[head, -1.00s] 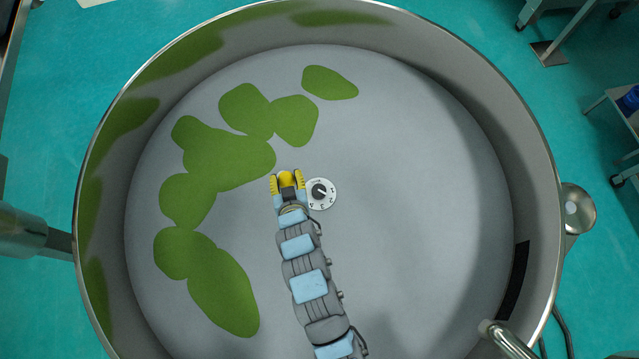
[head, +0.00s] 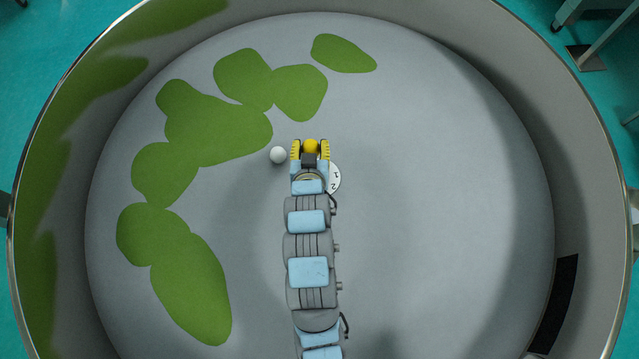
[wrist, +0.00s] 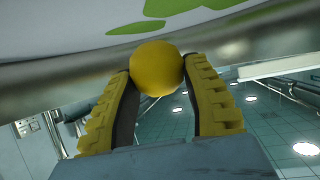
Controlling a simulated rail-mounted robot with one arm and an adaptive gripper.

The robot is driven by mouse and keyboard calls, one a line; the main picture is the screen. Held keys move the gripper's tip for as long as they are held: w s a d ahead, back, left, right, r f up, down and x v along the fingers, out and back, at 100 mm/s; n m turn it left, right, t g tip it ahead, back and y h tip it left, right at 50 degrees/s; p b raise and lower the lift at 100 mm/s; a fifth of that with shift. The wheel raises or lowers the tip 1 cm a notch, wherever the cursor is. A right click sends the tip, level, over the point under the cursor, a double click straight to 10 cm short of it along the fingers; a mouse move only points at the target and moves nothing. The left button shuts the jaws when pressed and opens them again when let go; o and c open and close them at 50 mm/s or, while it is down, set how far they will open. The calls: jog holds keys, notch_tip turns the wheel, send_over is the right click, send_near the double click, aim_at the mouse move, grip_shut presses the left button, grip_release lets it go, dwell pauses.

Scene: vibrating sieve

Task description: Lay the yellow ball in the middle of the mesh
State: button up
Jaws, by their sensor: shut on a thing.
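The yellow ball (head: 311,146) is between the two yellow ribbed fingers of my gripper (head: 310,149). The wrist view also shows the yellow ball (wrist: 157,68) pinched at the fingertips, with nothing else between them. In the head view my gripper is over the pale grey mesh (head: 430,200), close to its middle. How high the ball is above the mesh I cannot tell.
Several green patches (head: 200,125) cover the left and upper part of the round floor. A high grey wall (head: 590,150) rings it. The right side of the floor is clear.

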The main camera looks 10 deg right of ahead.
jog(key=shift+d+f+b, duration=0.45)
jog(key=shift+f+b, duration=0.25)
jog(key=shift+f, duration=0.15)
jog(key=shift+d+f, duration=0.1)
jog(key=shift+d, duration=0.25)
jog(key=w+d+f, duration=0.4)
jog(key=w+d, duration=0.1)
jog(key=d, duration=0.3)
send_over(351, 149)
jog(key=a, duration=0.1)
jog(key=f, duration=0.4)
jog(key=shift+s+f+b, duration=0.1)
jog(key=shift+s+b, duration=0.2)
jog(key=shift+b, duration=0.05)
jog(key=shift+w+d+f, duration=0.2)
jog(key=shift+d+f, duration=0.1)
jog(key=shift+f, duration=0.2)
jog(key=shift+w+d+f, duration=0.15)
jog(key=shift+d+f, duration=0.1)
jog(key=shift+f, duration=0.25)
notch_tip(351, 149, down, 3)
jog(key=shift+s+r, duration=0.1)
jog(key=shift+r, duration=0.1)
jog(key=o, duration=1.1)
